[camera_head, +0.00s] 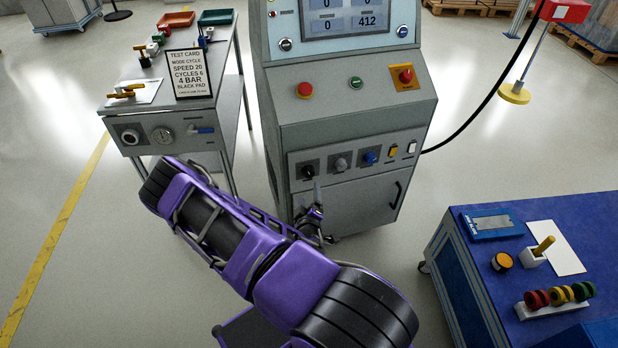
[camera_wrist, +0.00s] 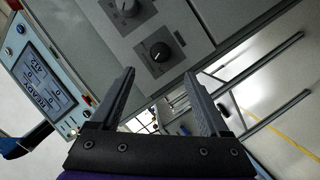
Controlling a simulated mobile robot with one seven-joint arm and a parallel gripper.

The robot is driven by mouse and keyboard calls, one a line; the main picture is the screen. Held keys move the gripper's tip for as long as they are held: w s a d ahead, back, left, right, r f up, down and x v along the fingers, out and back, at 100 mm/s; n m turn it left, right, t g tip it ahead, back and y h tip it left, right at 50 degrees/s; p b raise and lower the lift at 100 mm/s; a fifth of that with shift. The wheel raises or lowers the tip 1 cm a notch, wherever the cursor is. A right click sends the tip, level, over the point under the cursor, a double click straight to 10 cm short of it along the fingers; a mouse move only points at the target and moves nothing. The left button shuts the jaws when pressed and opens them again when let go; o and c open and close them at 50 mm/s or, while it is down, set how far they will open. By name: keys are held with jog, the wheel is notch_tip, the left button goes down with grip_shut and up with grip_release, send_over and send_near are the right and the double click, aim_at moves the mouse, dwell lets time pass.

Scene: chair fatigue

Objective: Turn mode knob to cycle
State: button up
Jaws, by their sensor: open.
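My gripper (camera_head: 317,188) is just below the black knob. In the wrist view my gripper (camera_wrist: 160,76) is open and empty, with the black knob (camera_wrist: 160,52) beyond the gap between the fingertips, apparently untouched.
The test card (camera_head: 188,73) on the left bench (camera_head: 180,108) reads mode cycle, speed 20, cycles 6, 4 bar, black pad. A blue workbench (camera_head: 460,235) with several parts is at lower right. Open floor separates the furniture.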

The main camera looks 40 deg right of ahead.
aim_at(310, 174)
jog(key=b+x, duration=0.1)
jog(key=x, duration=1)
grip_shut()
